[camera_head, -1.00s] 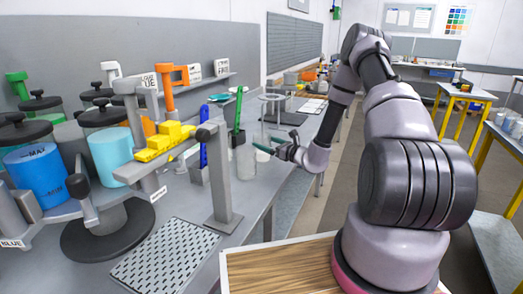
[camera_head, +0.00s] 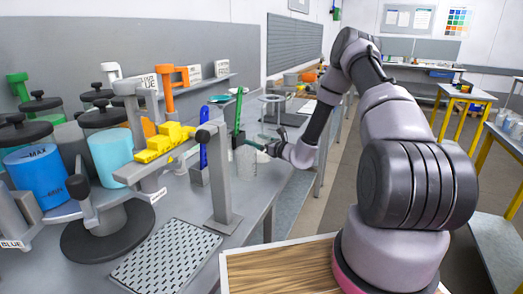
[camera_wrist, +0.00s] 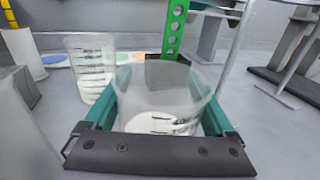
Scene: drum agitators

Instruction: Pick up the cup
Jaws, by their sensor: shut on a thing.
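A clear cup with black markings (camera_wrist: 165,115) stands between the green fingers of my gripper (camera_wrist: 163,95) in the wrist view. The fingers are closed against its two sides. In the head view the cup (camera_head: 246,164) is a pale see-through shape on the grey bench, and my gripper (camera_head: 255,144) reaches it from the right near its top. The cup looks upright. I cannot tell whether its base touches the bench.
A second clear marked cup (camera_wrist: 91,68) stands close by on the left in the wrist view. A green perforated bar (camera_wrist: 174,28) rises behind the held cup. A stand (camera_head: 271,112) is behind.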

